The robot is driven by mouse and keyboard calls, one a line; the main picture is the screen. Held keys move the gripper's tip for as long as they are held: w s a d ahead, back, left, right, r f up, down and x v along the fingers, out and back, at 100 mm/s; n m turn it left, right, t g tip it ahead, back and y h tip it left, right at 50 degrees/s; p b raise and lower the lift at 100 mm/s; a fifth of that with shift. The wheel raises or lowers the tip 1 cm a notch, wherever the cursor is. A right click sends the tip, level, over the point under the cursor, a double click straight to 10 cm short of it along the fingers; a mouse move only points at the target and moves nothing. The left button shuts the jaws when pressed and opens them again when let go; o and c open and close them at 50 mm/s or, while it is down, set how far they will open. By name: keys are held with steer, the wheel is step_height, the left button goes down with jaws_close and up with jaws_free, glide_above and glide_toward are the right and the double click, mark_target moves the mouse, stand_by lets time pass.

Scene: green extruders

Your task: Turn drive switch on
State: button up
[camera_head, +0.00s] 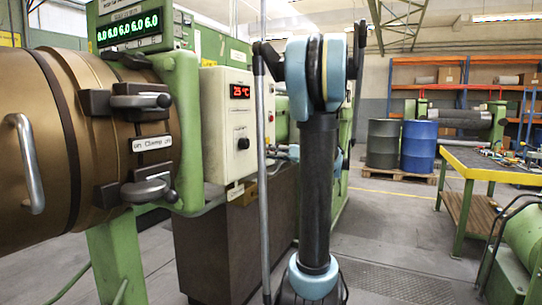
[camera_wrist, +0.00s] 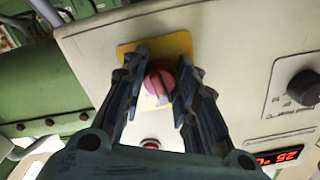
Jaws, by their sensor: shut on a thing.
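A red rotary switch (camera_wrist: 158,82) on a yellow plate (camera_wrist: 178,43) sits on the face of the pale control box in the wrist view; I take it to be the drive switch. My gripper (camera_wrist: 162,74) has its two dark fingers on either side of the red knob, shut on it. The knob's grip bar stands roughly upright in this view. In the head view the gripper and the red switch cannot be made out. The pale box (camera_head: 226,130) there carries a red 25 °C display (camera_head: 240,91).
A smaller red button (camera_wrist: 151,144) lies just below the switch. A black dial (camera_wrist: 304,87) is on the right of the same panel. The brown barrel (camera_head: 30,150) with its clamps stands left in the head view. Blue and grey drums (camera_head: 419,146) stand behind; the floor at right is partly open.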

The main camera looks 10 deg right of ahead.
steer(key=m, duration=0.4)
steer(key=shift+w+r+m, duration=0.1)
steer(key=shift+m, duration=2.2)
steer(key=o, duration=1.1)
steer(key=shift+c, duration=0.2)
steer(key=shift+d, duration=0.1)
steer(key=v, duration=1.1)
steer(key=shift+s+d, duration=0.25)
steer(key=shift+d, duration=0.05)
